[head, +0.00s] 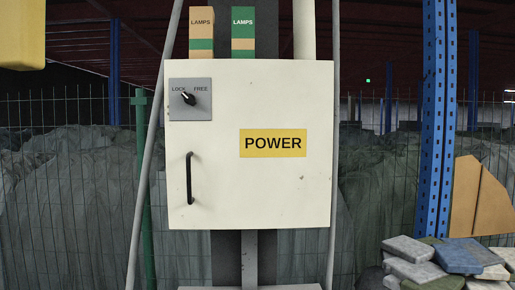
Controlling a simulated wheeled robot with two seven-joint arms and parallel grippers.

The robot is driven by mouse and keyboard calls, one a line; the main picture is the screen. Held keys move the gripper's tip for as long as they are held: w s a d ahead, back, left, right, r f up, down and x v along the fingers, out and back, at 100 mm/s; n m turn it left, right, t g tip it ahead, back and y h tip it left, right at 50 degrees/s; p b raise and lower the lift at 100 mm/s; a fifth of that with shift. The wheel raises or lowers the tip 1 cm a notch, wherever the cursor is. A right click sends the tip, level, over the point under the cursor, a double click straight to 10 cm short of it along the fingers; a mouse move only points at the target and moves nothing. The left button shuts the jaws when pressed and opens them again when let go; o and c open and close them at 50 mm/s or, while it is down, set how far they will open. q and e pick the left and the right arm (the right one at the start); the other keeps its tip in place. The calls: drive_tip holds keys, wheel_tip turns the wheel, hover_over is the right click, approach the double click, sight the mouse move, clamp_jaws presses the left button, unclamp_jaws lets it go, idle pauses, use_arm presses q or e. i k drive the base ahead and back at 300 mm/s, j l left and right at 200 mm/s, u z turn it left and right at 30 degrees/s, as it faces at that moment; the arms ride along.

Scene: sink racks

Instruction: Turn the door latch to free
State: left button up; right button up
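A cream metal cabinet (250,195) with a yellow POWER label (273,143) stands upright in the middle of the head view, its door closed. The door latch (189,98) is a small black knob on a grey plate (204,111) at the door's upper left. The plate reads LOCK on the left and FREE on the right. The knob's pointer tilts up and to the left, toward LOCK. A black vertical handle (189,178) sits below it on the door. Neither of my grippers is in view.
Two LAMPS boxes (201,32) (243,32) stand on top of the cabinet. Grey slabs (412,250) are piled at the lower right beside a blue perforated post (433,120). A wire fence and covered heaps lie behind. A yellow object (22,35) fills the upper left corner.

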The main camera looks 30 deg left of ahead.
sight(189, 99)
drive_tip(key=u, duration=1.45)
